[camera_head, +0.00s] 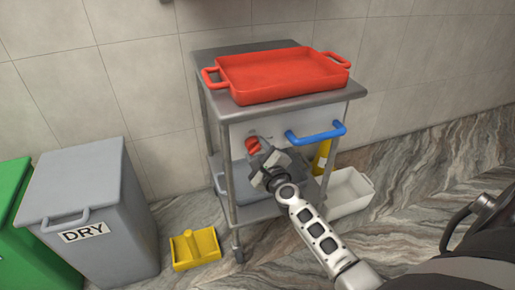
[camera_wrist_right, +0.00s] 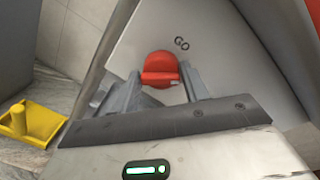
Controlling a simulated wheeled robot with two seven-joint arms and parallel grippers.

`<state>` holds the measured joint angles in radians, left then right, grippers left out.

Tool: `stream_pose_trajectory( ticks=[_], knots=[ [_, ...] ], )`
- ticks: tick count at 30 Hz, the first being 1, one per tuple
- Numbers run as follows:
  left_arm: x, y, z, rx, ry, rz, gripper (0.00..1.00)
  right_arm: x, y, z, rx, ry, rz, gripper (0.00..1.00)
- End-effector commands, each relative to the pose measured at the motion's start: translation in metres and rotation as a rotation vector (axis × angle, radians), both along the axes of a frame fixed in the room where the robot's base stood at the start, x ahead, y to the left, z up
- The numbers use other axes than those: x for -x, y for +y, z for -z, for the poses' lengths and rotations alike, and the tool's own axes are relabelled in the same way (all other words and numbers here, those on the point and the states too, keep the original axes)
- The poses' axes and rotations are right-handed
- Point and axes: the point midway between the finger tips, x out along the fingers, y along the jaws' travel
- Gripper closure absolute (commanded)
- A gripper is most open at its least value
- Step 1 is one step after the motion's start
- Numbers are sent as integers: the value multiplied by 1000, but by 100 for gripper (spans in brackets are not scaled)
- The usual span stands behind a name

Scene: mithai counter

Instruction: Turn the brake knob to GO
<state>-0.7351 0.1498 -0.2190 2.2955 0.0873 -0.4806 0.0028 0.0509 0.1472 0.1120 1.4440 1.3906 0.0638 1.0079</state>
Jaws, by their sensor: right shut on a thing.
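The red brake knob (camera_head: 252,146) is on the front panel of a grey metal cart (camera_head: 222,176), below its top. In the right wrist view the knob (camera_wrist_right: 160,66) sits between my two fingers, with the word GO (camera_wrist_right: 182,43) on the panel just above and to the right of it. A small pale mark shows on the knob's lower right side. My right gripper (camera_head: 259,158) is shut on the knob; its fingers (camera_wrist_right: 160,88) flank it. My left gripper is not in view.
A red tray (camera_head: 280,72) rests on the cart top. A blue handle (camera_head: 316,133) sticks out right of the knob. A grey DRY bin (camera_head: 95,200), yellow dustpan-like piece (camera_head: 195,250) and white tub (camera_head: 350,195) stand around the cart.

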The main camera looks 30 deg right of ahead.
Motion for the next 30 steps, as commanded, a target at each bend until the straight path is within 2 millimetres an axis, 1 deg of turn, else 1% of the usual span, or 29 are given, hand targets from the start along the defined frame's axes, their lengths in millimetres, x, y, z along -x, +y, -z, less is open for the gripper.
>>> stream_pose_trajectory(
  ticks=[2, 12, 18, 24, 30],
  knots=[
    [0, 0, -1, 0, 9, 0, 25, 0, -2, -3, 75, 17, 4, 78],
    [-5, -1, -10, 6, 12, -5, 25, 0, -1, -3, 389, 92, 5, 78],
    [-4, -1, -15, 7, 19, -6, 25, 0, -1, -3, 563, 133, 6, 78],
    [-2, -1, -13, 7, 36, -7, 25, 0, 0, -2, 705, 167, 5, 78],
    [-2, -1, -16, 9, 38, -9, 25, -1, 0, -2, 805, 189, 5, 78]
  ],
)
